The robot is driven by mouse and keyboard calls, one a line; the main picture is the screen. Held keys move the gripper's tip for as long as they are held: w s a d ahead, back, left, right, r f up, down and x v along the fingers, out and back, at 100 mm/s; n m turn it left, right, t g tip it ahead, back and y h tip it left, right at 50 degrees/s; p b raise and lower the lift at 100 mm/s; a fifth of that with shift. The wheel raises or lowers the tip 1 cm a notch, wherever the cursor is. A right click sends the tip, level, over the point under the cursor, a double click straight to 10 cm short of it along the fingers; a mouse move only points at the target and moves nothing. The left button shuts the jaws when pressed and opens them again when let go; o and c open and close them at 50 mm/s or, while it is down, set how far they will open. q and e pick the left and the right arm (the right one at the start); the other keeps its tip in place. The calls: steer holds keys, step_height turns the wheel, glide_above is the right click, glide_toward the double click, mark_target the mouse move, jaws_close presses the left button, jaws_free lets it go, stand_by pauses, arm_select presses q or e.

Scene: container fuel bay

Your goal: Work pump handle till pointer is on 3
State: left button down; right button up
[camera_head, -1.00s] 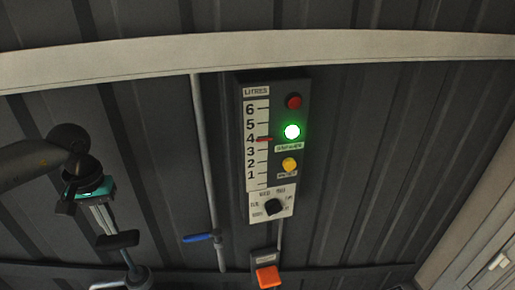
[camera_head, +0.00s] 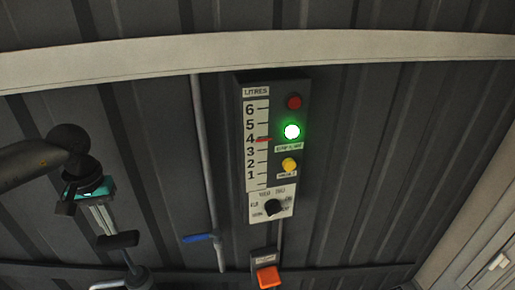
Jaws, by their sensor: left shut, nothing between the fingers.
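A tall grey gauge panel (camera_head: 238,130) on the wall has a white LITRES scale (camera_head: 256,175) numbered 1 to 6. Its red pointer (camera_head: 263,140) lies at about 4. My left gripper (camera_head: 106,222) is at the lower left, pointing down, well left of the panel. It is shut and empty. A dark bar (camera_head: 118,240) shows at its lower end; I cannot tell whether this is a handle or part of the gripper. Below it a metal rod and fitting run to the bottom edge. No pump handle is clearly identifiable. My right gripper is not in view.
The panel has a red button (camera_head: 293,102), a lit green lamp (camera_head: 292,132), a yellow button (camera_head: 289,164) and a black knob (camera_head: 272,207). Below is an orange switch (camera_head: 268,277). A pipe (camera_head: 208,170) with a blue lever (camera_head: 197,238) runs between gripper and panel.

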mark_target(127, 258)
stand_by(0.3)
arm_select(q)
step_height(127, 258, down, 13)
steer(key=b, duration=0.9)
steer(key=shift+s+r+b, duration=0.1)
steer(key=shift+r+b, duration=0.05)
steer(key=shift+b, duration=0.15)
steer(key=shift+r, duration=0.2)
step_height(127, 258, up, 12)
steer(key=p, duration=0.9)
steer(key=shift+r, duration=0.15)
step_height(127, 258, down, 13)
steer(key=b, duration=0.9)
steer(key=shift+r+b, duration=0.15)
steer(key=shift+b, duration=0.15)
step_height(127, 258, up, 13)
steer(key=p, duration=0.9)
steer(key=shift+f, duration=0.2)
